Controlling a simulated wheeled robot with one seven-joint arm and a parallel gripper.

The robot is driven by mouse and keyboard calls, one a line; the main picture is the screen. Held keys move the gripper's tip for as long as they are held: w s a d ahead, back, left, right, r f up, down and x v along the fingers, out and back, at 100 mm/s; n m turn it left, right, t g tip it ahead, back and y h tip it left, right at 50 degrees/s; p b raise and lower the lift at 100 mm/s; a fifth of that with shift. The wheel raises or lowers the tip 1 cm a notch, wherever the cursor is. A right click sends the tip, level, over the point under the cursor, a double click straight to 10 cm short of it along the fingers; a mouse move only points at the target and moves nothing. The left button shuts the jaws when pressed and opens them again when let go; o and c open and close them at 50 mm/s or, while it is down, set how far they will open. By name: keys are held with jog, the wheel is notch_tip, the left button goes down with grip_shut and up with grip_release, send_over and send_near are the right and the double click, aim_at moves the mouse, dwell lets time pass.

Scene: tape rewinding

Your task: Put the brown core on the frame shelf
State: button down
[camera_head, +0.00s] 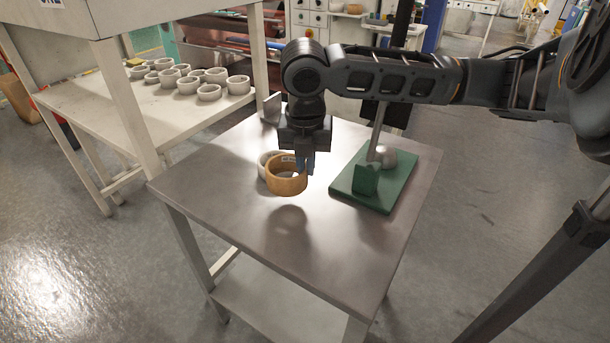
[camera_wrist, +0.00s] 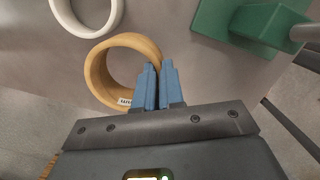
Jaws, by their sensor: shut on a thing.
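The brown core (camera_head: 287,185) is a tan ring with a small white label. It hangs a little above the metal table, with its shadow on the tabletop below. My gripper (camera_head: 306,165) points down with its blue fingers shut on the right side of the ring's wall. The wrist view shows the core (camera_wrist: 95,75) left of the blue fingers (camera_wrist: 158,80), its opening facing the camera. A pale frame with a shelf (camera_head: 135,118) stands at the left, and several white cores (camera_head: 187,85) sit toward its back.
A white core (camera_head: 263,166) lies on the metal table (camera_head: 225,190) just behind the brown one. A green base (camera_head: 378,195) with a slanted rod and a pale ball stands at the table's right. The shelf's front part is bare. A frame post (camera_head: 130,100) rises at its near corner.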

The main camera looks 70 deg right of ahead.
aim_at(306, 179)
jog(key=shift+f, duration=2.05)
jog(key=shift+f, duration=0.2)
jog(key=c, duration=1.2)
grip_release()
jog(key=shift+c, duration=0.2)
jog(key=shift+r, duration=0.2)
